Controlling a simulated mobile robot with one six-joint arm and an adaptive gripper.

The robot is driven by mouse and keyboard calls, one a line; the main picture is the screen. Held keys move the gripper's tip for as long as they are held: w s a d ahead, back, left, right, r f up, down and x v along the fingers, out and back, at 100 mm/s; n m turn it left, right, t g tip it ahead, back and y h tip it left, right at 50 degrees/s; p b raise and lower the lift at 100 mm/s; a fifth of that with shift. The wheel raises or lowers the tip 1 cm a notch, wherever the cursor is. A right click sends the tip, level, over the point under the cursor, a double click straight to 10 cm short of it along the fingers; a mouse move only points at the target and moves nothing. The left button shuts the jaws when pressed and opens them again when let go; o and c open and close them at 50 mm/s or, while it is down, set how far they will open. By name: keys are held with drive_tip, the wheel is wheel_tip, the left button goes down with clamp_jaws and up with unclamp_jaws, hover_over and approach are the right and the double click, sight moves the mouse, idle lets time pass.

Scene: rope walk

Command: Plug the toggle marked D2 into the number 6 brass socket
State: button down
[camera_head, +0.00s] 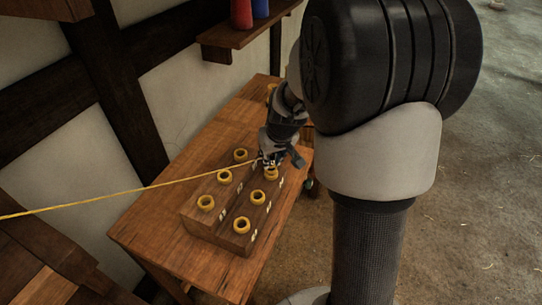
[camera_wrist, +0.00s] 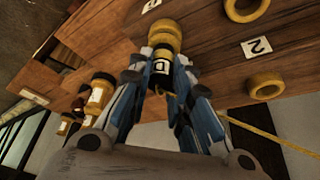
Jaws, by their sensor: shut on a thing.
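My gripper (camera_wrist: 164,60) is shut on a dark toggle (camera_wrist: 158,80) with a white label, on which a D can be made out; the rest of the label is unclear. Yellow brass (camera_wrist: 165,38) shows just beyond the fingertips, in line with the toggle; I cannot tell whether the toggle sits in a socket or only against it. In the head view my gripper (camera_head: 273,158) is over the far right part of the wooden socket block (camera_head: 215,228), close by a brass socket (camera_head: 271,174). The number 6 cannot be read in either view.
More brass sockets (camera_head: 241,226) stand in two rows. A label 2 (camera_wrist: 257,46) lies between two sockets in the wrist view. A yellow rope (camera_head: 120,193) runs left from my gripper. Other toggles (camera_wrist: 97,95) show at left. A shelf (camera_head: 235,36) is on the wall.

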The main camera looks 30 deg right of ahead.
drive_tip(key=shift+f+b, duration=0.3)
drive_tip(key=shift+f, duration=0.1)
drive_tip(key=c, duration=1.8)
unclamp_jaws()
drive_tip(key=shift+o, duration=0.2)
drive_tip(key=p+v, duration=0.6)
drive_tip(key=v, duration=0.5)
drive_tip(key=s+a+r, duration=0.7)
drive_tip(key=s+a, duration=0.1)
drive_tip(key=s+a+r, duration=0.1)
drive_tip(key=s+a, duration=0.1)
drive_tip(key=s, duration=0.4)
drive_tip(key=s+a+r+n, duration=0.1)
drive_tip(key=s+a+r, duration=0.1)
drive_tip(key=s, duration=0.5)
drive_tip(key=shift+s+a+y, duration=0.2)
drive_tip(key=shift+a+y, duration=0.1)
drive_tip(key=shift+a, duration=0.5)
